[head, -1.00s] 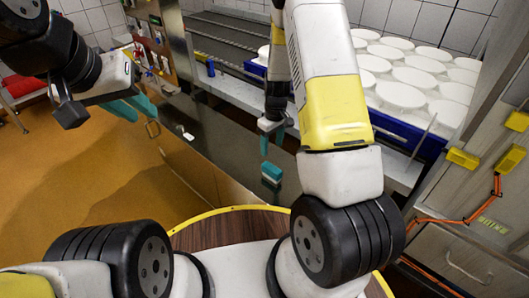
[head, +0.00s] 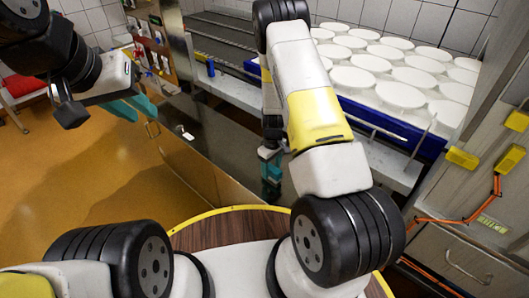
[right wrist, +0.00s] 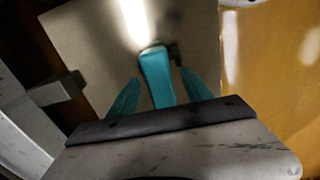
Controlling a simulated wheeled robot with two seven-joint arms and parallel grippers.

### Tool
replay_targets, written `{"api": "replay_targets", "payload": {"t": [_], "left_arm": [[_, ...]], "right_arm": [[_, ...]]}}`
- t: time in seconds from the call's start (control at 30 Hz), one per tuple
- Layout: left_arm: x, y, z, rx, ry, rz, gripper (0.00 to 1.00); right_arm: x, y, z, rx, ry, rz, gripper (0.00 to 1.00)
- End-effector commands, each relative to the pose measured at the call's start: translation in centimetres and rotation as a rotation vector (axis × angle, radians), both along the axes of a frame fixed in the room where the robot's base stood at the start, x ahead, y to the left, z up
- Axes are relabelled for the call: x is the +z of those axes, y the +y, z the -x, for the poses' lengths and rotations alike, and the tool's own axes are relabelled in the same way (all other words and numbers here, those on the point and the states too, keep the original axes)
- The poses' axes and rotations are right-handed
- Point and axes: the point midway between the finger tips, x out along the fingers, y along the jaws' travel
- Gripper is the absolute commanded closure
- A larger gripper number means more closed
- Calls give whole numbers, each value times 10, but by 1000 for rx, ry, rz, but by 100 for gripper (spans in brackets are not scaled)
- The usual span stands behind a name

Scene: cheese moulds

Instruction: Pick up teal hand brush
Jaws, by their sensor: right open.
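The teal hand brush (right wrist: 157,78) shows in the right wrist view, with its long side running towards my palm between the fingers. It lies on the dark shiny worktop (head: 222,135). My right gripper (head: 270,167) is open and low over the worktop, at the brush. In the right wrist view its two teal fingers stand on either side of the brush, with a gap visible on each side. In the head view the fingers largely hide the brush. My left gripper (head: 133,107) is at the left, its two teal fingers apart and empty, away from the brush.
A blue crate (head: 375,125) of several white round moulds (head: 400,95) stands behind my right arm. A small white object (head: 188,135) lies on the worktop's left part. A blue cylinder (head: 211,68) stands farther back. Grey cabinet with orange cable (head: 470,215) at right.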

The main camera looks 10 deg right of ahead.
Motion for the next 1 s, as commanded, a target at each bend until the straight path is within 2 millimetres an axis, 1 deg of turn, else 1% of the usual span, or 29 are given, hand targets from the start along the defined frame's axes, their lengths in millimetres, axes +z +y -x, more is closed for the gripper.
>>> {"api": "replay_targets", "payload": {"t": [0.87, 0.93, 1.0], "left_arm": [[0, 0, 0, 0, 0, 0, 75], [0, 0, 0, 0, 0, 0, 75], [0, 0, 0, 0, 0, 0, 75]], "right_arm": [[-4, 0, 0, 0, 0, 0, 42], [-4, 0, 0, 0, 0, 0, 52], [-4, 0, 0, 0, 0, 0, 65]]}}
